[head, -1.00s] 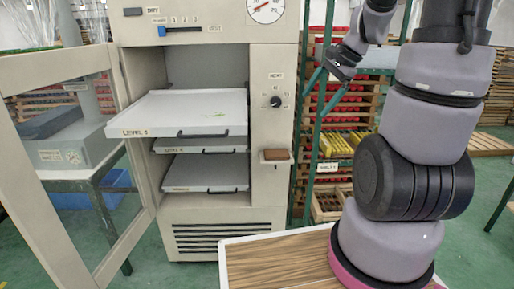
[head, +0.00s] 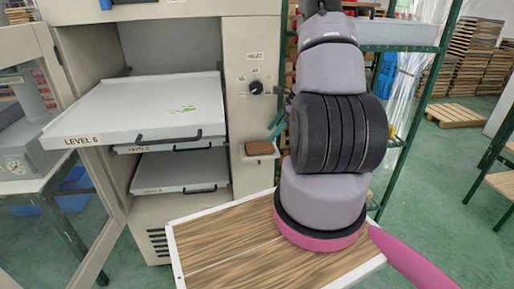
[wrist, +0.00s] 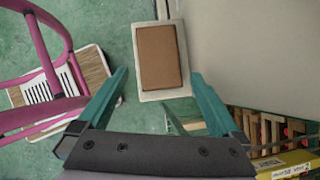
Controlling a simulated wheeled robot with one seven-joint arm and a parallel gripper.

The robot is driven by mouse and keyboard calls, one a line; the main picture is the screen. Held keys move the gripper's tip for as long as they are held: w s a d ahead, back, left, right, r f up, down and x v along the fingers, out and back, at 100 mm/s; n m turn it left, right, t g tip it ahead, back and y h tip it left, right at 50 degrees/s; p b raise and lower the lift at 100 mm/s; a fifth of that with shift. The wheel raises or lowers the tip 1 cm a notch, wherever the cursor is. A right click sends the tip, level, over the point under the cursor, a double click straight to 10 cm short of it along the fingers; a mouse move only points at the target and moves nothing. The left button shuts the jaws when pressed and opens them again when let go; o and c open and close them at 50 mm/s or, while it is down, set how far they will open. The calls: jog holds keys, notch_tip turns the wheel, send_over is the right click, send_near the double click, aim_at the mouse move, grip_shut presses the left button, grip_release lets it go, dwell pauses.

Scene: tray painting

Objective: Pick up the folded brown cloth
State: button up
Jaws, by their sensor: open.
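The folded brown cloth (head: 259,147) lies on a small pale ledge (head: 263,157) on the front of the cabinet, right of the shelf opening. In the wrist view the cloth (wrist: 158,57) is a flat brown rectangle, with the ledge's rim (wrist: 166,94) showing around it. My gripper (wrist: 159,74) is open and empty, its teal fingers on either side of the near part of the cloth in that view. I cannot tell the exact height gap. In the head view my gripper (head: 277,124) shows just above and right of the cloth, partly hidden by my arm.
A tray labelled LEVEL 6 (head: 100,112) with green marks sticks out of the cabinet, left of the ledge, above more trays (head: 180,172). The glass door (head: 52,100) stands open at left. A green-framed rack (head: 440,75) stands at right.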

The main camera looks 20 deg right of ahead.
aim_at(260, 145)
jog(key=shift+a+x, duration=0.25)
jog(key=shift+x, duration=3.35)
jog(key=shift+d+r, duration=0.1)
jog(key=shift+r, duration=0.05)
jog(key=c, duration=1)
